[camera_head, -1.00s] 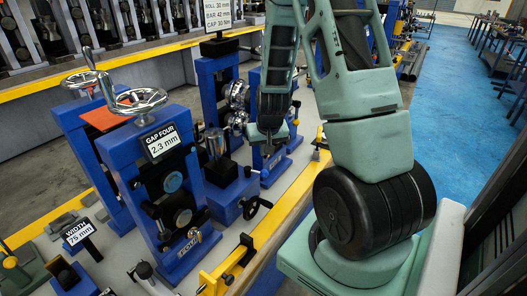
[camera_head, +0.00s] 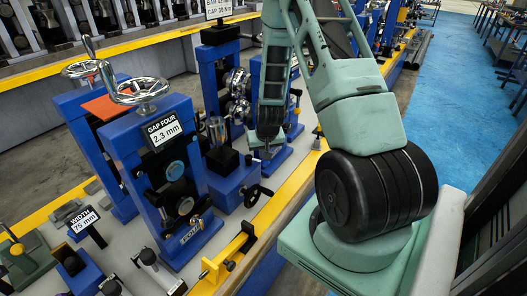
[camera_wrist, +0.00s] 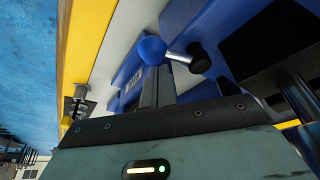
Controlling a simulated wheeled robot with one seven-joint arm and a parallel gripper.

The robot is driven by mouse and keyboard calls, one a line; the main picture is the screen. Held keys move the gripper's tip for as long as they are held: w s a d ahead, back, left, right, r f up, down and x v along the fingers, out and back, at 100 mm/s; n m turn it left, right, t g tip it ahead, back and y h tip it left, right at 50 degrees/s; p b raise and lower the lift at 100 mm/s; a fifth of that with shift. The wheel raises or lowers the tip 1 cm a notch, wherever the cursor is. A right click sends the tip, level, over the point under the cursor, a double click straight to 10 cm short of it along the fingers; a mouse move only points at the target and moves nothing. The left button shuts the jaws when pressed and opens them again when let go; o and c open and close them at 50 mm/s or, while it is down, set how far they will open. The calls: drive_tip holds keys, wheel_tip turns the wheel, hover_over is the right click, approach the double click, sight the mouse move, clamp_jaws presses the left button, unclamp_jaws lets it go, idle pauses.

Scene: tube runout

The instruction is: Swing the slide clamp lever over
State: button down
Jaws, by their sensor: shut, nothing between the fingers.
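In the wrist view a short silver lever (camera_wrist: 179,56) runs from a round blue hub to a black ball knob (camera_wrist: 200,58). This looks like the slide clamp lever, on a blue block. My gripper (camera_wrist: 157,70) is shut and empty, its dark fingertips just below the blue hub. Whether they touch it I cannot tell. In the head view my gripper (camera_head: 266,152) is low over the bench, behind the blue slide block, partly hidden by my arm. I cannot make out the lever clearly there.
A black crank handle (camera_head: 257,193) sticks out of the block near my gripper. A yellow rail (camera_head: 262,237) edges the bench. The blue floor (camera_head: 465,110) is open.

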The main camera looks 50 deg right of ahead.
drive_tip(key=shift+s+a+m+g+h, duration=0.25)
drive_tip(key=shift+a+m, duration=0.1)
drive_tip(key=shift+m, duration=0.5)
drive_tip(key=shift+s+a+m+g+h, duration=0.2)
drive_tip(key=shift+a+m, duration=0.1)
drive_tip(key=shift+m, duration=0.55)
drive_tip(key=shift+r, duration=0.1)
